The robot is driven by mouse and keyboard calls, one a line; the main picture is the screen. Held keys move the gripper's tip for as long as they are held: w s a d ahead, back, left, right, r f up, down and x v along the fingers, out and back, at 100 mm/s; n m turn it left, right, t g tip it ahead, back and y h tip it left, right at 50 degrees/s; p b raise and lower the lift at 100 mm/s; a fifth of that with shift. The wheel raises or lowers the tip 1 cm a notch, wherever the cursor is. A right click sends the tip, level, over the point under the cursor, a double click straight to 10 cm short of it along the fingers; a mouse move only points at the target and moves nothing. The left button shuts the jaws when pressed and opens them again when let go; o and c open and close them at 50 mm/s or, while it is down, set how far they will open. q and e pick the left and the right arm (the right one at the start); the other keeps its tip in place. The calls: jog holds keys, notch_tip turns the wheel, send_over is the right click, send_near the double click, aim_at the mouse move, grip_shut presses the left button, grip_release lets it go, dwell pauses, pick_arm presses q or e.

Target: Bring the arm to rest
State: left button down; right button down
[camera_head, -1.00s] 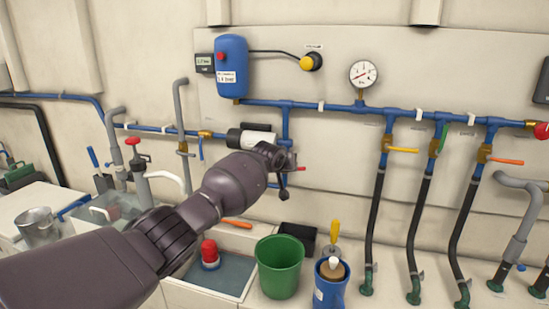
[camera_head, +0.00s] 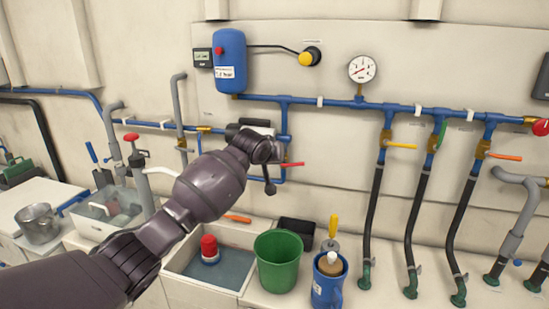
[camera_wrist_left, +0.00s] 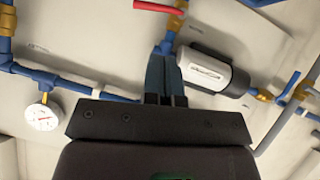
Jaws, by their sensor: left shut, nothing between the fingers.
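My left arm comes in from the lower left in the head view and reaches up toward the pipework. Its hand (camera_head: 262,150) hides most of the left gripper there. In the left wrist view the left gripper (camera_wrist_left: 165,62) shows two dark blue-grey fingers lying together, with nothing between them. Behind them are the blue pipe and the white pump with a black end, which also shows partly behind the arm in the head view. I cannot tell how far the fingers are from the pipe. The right gripper is in neither view.
A red lever (camera_head: 292,164) is close to the hand. Below stand a green bucket (camera_head: 278,262), a blue container (camera_head: 328,290) and a sink (camera_head: 190,293) holding a red-topped object. A blue tank (camera_head: 230,60) and a gauge (camera_head: 362,69) are on the wall.

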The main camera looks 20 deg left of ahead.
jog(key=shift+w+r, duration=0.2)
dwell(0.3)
